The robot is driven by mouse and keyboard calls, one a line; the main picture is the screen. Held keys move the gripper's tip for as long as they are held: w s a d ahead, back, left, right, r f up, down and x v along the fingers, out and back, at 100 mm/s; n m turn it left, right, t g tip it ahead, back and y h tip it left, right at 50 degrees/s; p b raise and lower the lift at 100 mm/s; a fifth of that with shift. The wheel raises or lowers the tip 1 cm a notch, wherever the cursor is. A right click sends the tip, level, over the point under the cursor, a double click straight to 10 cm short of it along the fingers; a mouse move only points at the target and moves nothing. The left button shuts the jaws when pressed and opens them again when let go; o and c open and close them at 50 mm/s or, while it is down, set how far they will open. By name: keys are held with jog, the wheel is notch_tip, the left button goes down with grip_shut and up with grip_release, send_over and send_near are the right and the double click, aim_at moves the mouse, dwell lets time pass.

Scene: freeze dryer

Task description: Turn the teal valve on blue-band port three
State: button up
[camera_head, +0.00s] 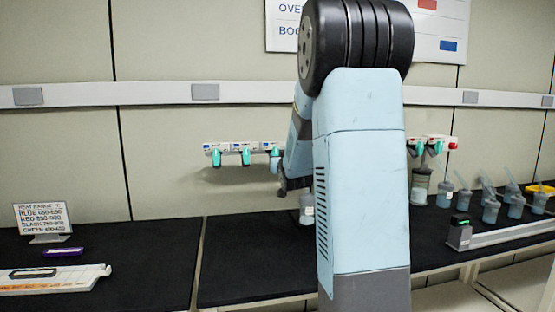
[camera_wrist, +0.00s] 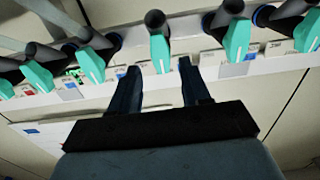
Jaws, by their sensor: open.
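A white manifold rail (camera_head: 225,147) on the back wall carries teal valves, with blue-marked labels at the left and a red-marked end at the right. My arm hides its middle. In the wrist view, several teal valves (camera_wrist: 160,53) hang in a row along the rail, each below a dark round stub. My gripper (camera_wrist: 159,67) is open. Its two dark fingers reach up toward the rail, with one teal valve between or just beyond their tips; contact is not clear. Blue labels show near the valves, but I cannot read which port is three.
A black bench (camera_head: 255,262) runs below the rail. Flasks (camera_head: 420,187) show below the rail, and several capped bottles (camera_head: 491,208) stand at the right near a green-topped device (camera_head: 460,233).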

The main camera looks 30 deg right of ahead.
jog(key=v, duration=0.9)
dwell(0.3)
jog(key=s+a+f+n+g+y, duration=0.1)
jog(key=s+a+g, duration=0.3)
jog(key=s, duration=0.6)
jog(key=s+a+f+n+g+y, duration=0.1)
jog(key=s+a+g, duration=0.3)
jog(key=s+a, duration=0.5)
jog(key=s+a+f+n+g+y, duration=0.1)
jog(key=s+a+f+g+y, duration=0.2)
jog(key=s+a, duration=0.4)
jog(key=s, duration=0.5)
jog(key=shift+s+g, duration=0.25)
jog(key=shift+g, duration=0.15)
